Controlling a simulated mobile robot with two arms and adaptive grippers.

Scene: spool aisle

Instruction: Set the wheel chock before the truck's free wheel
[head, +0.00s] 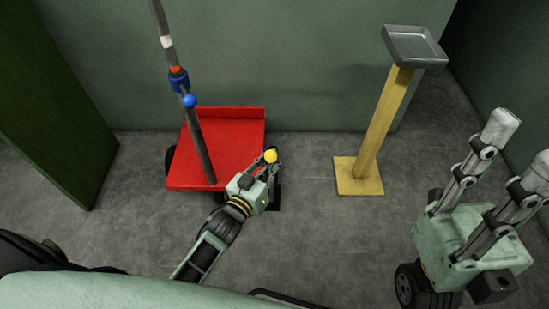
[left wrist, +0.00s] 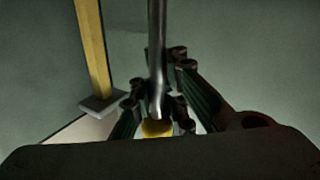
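The truck is a red flat bed (head: 232,140) standing against the back wall, with dark wheels partly showing under its edges. My left gripper (head: 266,166) is at the bed's right front side. It is closed around a thin metal rod (left wrist: 157,55) topped by a yellow knob (head: 271,156), which looks like the wheel chock's handle. The yellow knob (left wrist: 157,128) also shows between the fingers in the left wrist view. A black block (head: 276,200), seemingly the chock, is low beside the gripper and mostly hidden by it; I cannot tell whether it touches the floor. My right gripper (head: 523,143) is raised, fingers apart and empty.
A dark pole (head: 196,135) with blue fittings slants up from the truck bed. A wooden post (head: 381,125) with a grey tray (head: 425,59) stands to the right on a square base. A green panel (head: 45,100) is at the left. Grey floor between truck and post is clear.

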